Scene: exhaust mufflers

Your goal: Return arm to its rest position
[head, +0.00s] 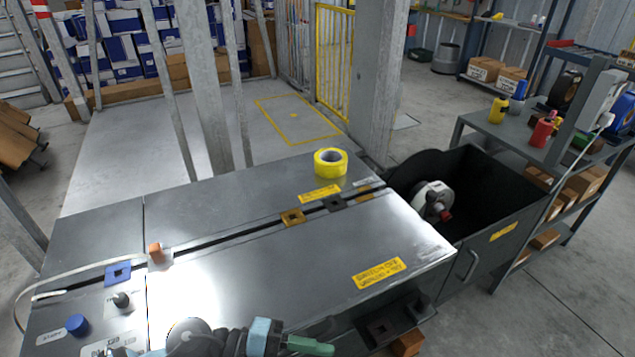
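An arm of mine comes in at the bottom edge, from the left side, and I take it as the left one. Its gripper (312,345) has a light blue band and a green fingertip pointing right. It is low in front of the grey metal bench (250,265), and the bottom of the picture cuts it off. I cannot see whether its fingers are open or shut, and no held thing shows. My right gripper is not in view.
A yellow tape roll (331,163) lies on the bench's far part. A black bin (512,215) at the bench's right holds a white device with a reel (433,199). A blue knob (77,324) and a small black knob (122,300) stand at left. Shelving (500,140) stands at right.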

